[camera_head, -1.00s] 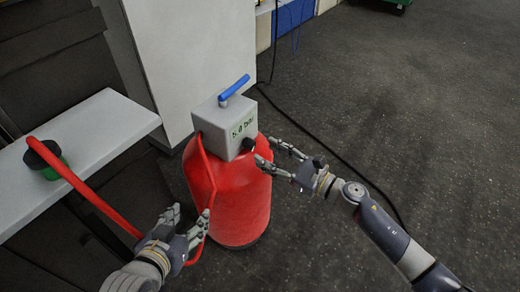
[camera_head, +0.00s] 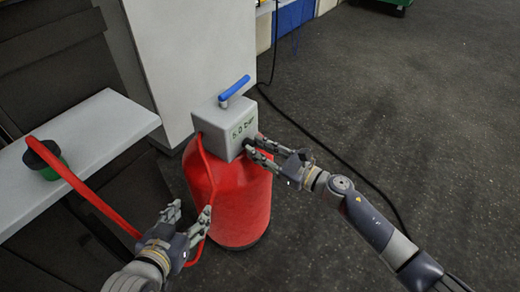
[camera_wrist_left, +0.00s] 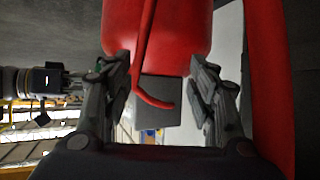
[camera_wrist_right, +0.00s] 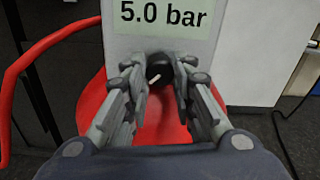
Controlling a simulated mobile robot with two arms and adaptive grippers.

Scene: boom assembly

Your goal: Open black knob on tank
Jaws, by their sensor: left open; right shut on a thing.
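The red tank (camera_head: 238,205) stands on the floor with a grey box (camera_head: 224,122) on top. The box face reads "5.0 bar" in the right wrist view, above the black knob (camera_wrist_right: 158,70), which has a white mark. My right gripper (camera_head: 252,148) is shut on the knob, one finger at each side of it. The knob is mostly hidden by the fingers in the head view. My left gripper (camera_head: 190,215) is open and empty in front of the tank, near the red hose (camera_head: 209,180). In the left wrist view the tank (camera_wrist_left: 165,25) shows between its fingers.
A blue lever (camera_head: 234,87) sits on top of the box. A grey shelf (camera_head: 105,125) at left holds a green-and-black object (camera_head: 46,160) touching the red hose. A white cabinet (camera_head: 190,50) stands behind the tank. A black cable (camera_head: 325,145) crosses open floor at right.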

